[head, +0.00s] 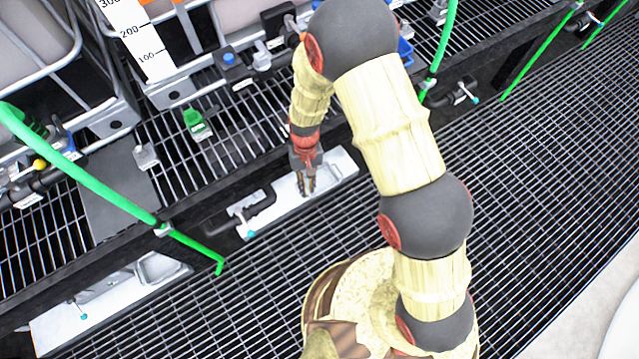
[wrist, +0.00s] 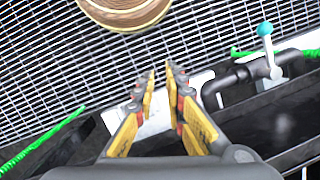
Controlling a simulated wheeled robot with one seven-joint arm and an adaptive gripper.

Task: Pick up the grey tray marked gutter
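A light grey tray (head: 338,172) lies along the rack's front edge in the middle of the head view, with a black pipe and valve at its left end. I cannot read a gutter mark on it. A second grey tray (head: 112,292) lies at the lower left. My gripper (head: 307,192) points down over the middle tray. In the wrist view my gripper (wrist: 161,72) has its yellow-padded fingers apart with nothing between them, tips fairly close together. The tray (wrist: 158,118) shows behind and between the fingers. I cannot tell whether the fingertips touch it.
A black pipe with a teal-handled valve (wrist: 267,62) sits beside my gripper. Green hoses (head: 110,190) cross the rack front. A green object (head: 196,122) stands on the rack grating behind the tray. The floor grating (head: 540,180) is clear at the right.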

